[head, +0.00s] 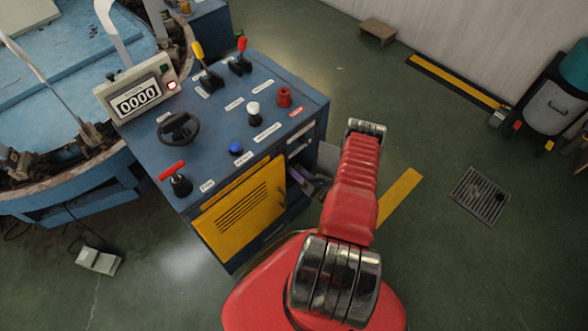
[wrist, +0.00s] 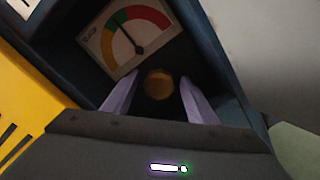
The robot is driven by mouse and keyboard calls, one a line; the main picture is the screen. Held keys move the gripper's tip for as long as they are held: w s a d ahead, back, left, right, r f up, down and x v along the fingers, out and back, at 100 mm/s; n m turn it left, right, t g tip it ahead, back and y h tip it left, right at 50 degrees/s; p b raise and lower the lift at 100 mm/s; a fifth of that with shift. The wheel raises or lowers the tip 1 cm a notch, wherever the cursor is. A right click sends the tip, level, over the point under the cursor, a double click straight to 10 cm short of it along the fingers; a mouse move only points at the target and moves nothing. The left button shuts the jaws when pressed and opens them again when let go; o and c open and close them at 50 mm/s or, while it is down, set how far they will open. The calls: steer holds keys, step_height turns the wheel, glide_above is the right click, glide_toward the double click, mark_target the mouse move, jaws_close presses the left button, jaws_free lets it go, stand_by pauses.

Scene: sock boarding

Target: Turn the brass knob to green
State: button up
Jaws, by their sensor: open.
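The brass knob (wrist: 159,84) is round and sits inside a dark recess in the wrist view. My gripper (wrist: 157,79) is open, with one pale lilac finger on each side of the knob. There is a gap on both sides, and I cannot tell how deep the fingertips reach past it. A dial gauge (wrist: 128,32) with yellow, green and red bands is just above and left of the knob. Its needle points up and left, at or near the green band. In the head view my gripper (head: 306,184) is at the cabinet's right-hand opening. The knob is hidden there.
The blue cabinet (head: 222,110) carries levers, a handwheel (head: 178,128), buttons and a counter box (head: 137,99). A yellow vented door (head: 241,204) is left of the opening. Recess walls surround my gripper closely.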

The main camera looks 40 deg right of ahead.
steer(key=s, duration=1.3)
steer(key=shift+s+d, duration=0.2)
steer(key=shift+s, duration=0.2)
stand_by(0.6)
